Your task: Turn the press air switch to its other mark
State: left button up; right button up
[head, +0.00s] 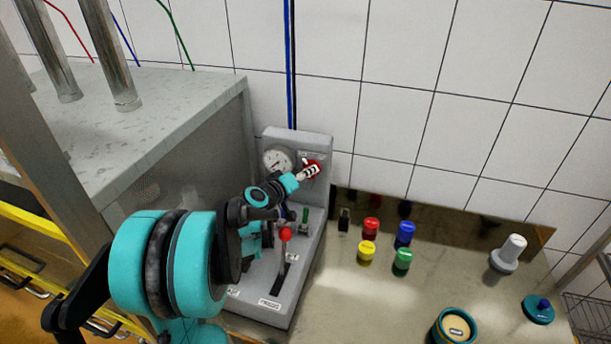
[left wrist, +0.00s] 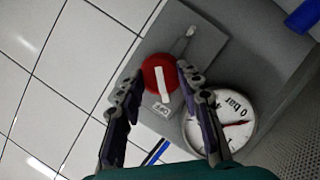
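The press air switch (left wrist: 151,74) is a round red knob with a white bar across it, on a grey plate. In the left wrist view the bar slants slightly from upright. My left gripper (left wrist: 160,82) is open, with its two fingers apart on either side of the red knob. I cannot tell whether a fingertip touches it. In the head view the left gripper (head: 307,172) reaches the red switch (head: 317,164) on the grey panel and partly hides it. My right gripper is not in view.
A pressure gauge (head: 277,160) sits left of the switch. Below is a grey control box (head: 292,284) with a red-knobbed lever (head: 285,235). Red, blue, yellow and green cylinders (head: 367,251) stand to the right. A grey machine (head: 170,120) is at the left.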

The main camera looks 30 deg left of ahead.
pick_arm(q)
jog(key=o, duration=0.4)
jog(key=shift+s, duration=0.1)
jog(key=v, duration=1.1)
jog(key=shift+s+r, duration=0.15)
jog(key=shift+s, duration=0.25)
